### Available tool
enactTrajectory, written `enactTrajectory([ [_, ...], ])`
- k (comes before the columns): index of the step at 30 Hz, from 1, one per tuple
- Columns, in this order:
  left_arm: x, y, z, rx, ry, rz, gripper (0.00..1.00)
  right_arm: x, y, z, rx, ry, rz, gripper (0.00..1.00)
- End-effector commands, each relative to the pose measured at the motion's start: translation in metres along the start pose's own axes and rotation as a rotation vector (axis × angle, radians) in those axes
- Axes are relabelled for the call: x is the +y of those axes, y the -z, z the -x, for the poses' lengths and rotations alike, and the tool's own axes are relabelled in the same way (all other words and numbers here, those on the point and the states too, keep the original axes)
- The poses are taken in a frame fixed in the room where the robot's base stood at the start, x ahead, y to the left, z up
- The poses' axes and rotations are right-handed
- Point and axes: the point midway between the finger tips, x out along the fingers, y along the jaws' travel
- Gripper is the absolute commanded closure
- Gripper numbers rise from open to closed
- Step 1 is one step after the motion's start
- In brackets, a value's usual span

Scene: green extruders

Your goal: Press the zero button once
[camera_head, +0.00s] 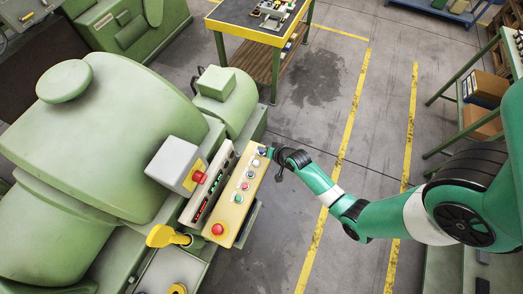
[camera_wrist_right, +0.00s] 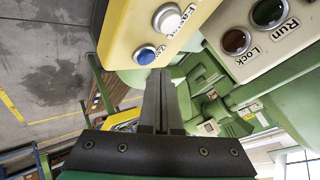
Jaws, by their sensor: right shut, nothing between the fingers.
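The yellow button panel (camera_head: 236,208) sits on the green machine, with several coloured buttons in a row. A blue button (camera_wrist_right: 145,55) is at its far end, and a white button (camera_wrist_right: 167,18) is beside it. The label by the blue button is too small to read, so I cannot confirm which button is zero. My right gripper (camera_wrist_right: 160,76) is shut and empty, its fingertips just by the blue button; I cannot tell whether they touch it. In the head view the right gripper (camera_head: 268,152) is at the panel's far end. My left gripper is not in view.
A red mushroom button (camera_head: 218,229) is at the panel's near end. A grey box with a red button (camera_head: 174,163) and a second panel (camera_head: 206,186) stand close on the left. A workbench (camera_head: 258,22) is at the back.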

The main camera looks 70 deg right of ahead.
Motion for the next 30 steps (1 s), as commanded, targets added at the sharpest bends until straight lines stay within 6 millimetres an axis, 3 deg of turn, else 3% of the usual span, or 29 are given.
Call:
enactTrajectory([
  [30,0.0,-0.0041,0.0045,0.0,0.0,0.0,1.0,0.0041,-0.0041,-0.0059,0.001,0.0,0.0,1.0],
])
